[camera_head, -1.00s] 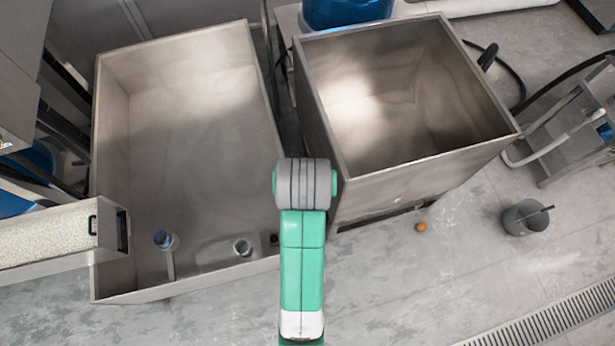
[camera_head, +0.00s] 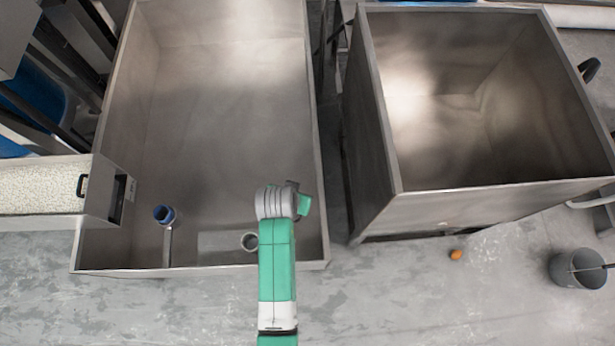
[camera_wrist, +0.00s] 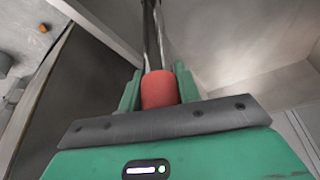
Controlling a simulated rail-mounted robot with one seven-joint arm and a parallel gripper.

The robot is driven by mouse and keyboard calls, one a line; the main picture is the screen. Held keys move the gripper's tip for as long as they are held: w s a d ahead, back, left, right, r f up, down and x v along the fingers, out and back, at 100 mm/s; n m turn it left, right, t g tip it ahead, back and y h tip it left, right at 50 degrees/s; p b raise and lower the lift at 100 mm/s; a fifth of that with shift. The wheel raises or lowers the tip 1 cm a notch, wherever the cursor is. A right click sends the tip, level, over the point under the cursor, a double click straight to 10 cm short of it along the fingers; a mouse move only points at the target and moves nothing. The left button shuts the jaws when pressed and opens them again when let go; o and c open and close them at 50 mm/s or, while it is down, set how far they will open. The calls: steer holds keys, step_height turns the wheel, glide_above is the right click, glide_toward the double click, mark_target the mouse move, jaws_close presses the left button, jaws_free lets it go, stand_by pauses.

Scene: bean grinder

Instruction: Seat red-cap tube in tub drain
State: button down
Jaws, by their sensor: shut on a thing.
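In the wrist view, my gripper (camera_wrist: 158,88) is shut on the red-cap tube, with its green fingers on either side of the red cap (camera_wrist: 159,90). The tube's shiny metal shaft (camera_wrist: 152,35) runs away from the cap, and its far end is cut off. A blue-rimmed round fitting (camera_head: 164,214) stands farther left in the tub.
A second, empty metal tub (camera_head: 450,205) stands to the right, with a narrow gap between. A bean-filled chute (camera_head: 45,190) reaches the left tub's left wall. An orange object (camera_head: 455,254) and a grey bucket (camera_head: 578,268) are on the otherwise clear floor.

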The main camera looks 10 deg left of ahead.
steer(key=s+a+f+b, duration=0.1)
steer(key=f+b, duration=0.1)
steer(key=f, duration=0.5)
steer(key=s+a+f+b, duration=0.1)
steer(key=s+f+b, duration=0.1)
steer(key=f, duration=0.5)
steer(key=shift+s+a+b, duration=0.25)
steer(key=shift+a+b, duration=0.1)
steer(key=shift+a, duration=0.05)
steer(key=shift+f+b, duration=2.05)
steer(key=shift+f, duration=0.95)
steer(key=shift+f+b, duration=0.9)
steer(key=shift+f, duration=0.8)
steer(key=c, duration=0.9)
jaws_free()
steer(key=shift+r, duration=0.1)
